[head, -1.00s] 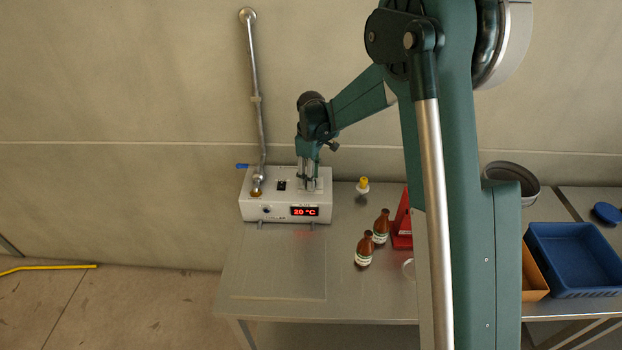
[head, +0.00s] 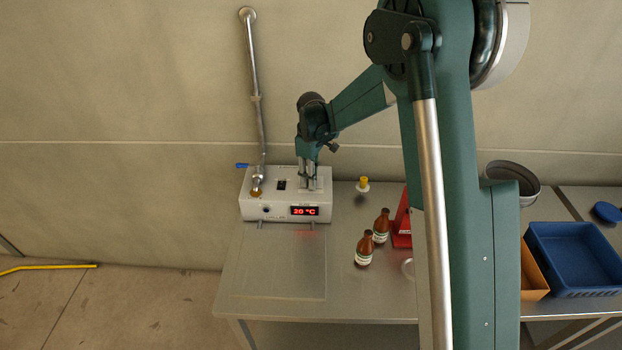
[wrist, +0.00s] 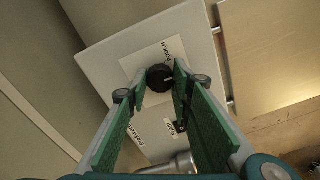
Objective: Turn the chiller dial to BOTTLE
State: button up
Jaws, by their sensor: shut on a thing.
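The chiller (head: 258,208) is a white box at the back left of the steel table, with a red display (head: 304,211) reading 20 °C. Its black dial (wrist: 158,79) sits on a pale label plate on the top face in the wrist view. A light mark shows on the dial, and a label that looks like POUCH lies beside it. I cannot read a BOTTLE label. My gripper (head: 309,184) points down onto the chiller's top. In the wrist view its fingertips (wrist: 160,82) are on either side of the dial, shut on it. The head view hides the dial.
A metal pipe (head: 259,120) with a blue-handled valve rises behind the chiller. Brown bottles (head: 364,251), a yellow-capped bottle (head: 364,186) and a red stand (head: 402,227) are to its right. A blue crate (head: 533,258) is farther right. The table's front left is clear.

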jog(key=shift+m+b, duration=0.3)
jog(key=m+b, duration=0.2)
jog(key=m, duration=0.1)
jog(key=shift+f+m, duration=0.1)
jog(key=shift+m, duration=0.2)
jog(key=m+b, duration=0.2)
jog(key=m, duration=0.3)
jog(key=shift+b, duration=0.4)
jog(key=o, duration=0.9)
jog(key=shift+r, duration=0.3)
notch_tip(320, 180, up, 12)
jog(key=shift+f, duration=0.15)
